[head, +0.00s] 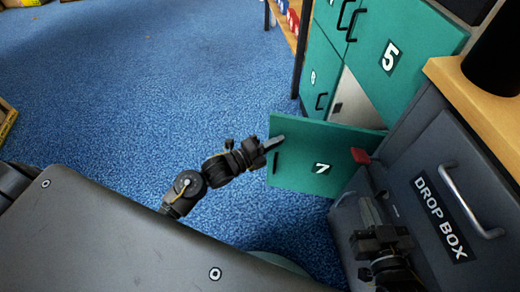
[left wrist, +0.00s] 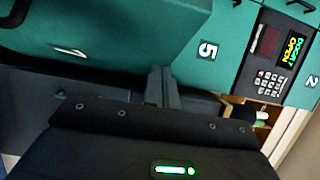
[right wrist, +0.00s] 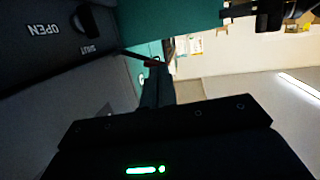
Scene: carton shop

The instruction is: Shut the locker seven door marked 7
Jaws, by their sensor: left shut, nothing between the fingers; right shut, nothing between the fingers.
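The green door marked 7 (head: 300,160) stands swung open from the low locker, showing a pale interior (head: 348,105). My left gripper (head: 279,141) is shut and empty at the door's upper left edge, near its dark handle (head: 275,163); I cannot tell whether it touches. In the left wrist view its fingers (left wrist: 160,85) show beside green panels. My right gripper (head: 369,212) is shut and empty, low beside the drop box, right of the door. Its fingers show in the right wrist view (right wrist: 157,85), with part of a green panel behind.
A grey drop box (head: 420,165) stands at right. A red-tipped lever (head: 361,156) juts from it in front of the door; the right wrist view shows OPEN and SHUT marks. Door 5 (head: 405,65) is above. A keypad screen (left wrist: 294,48) reads OPEN. Blue carpet (head: 150,80) is clear.

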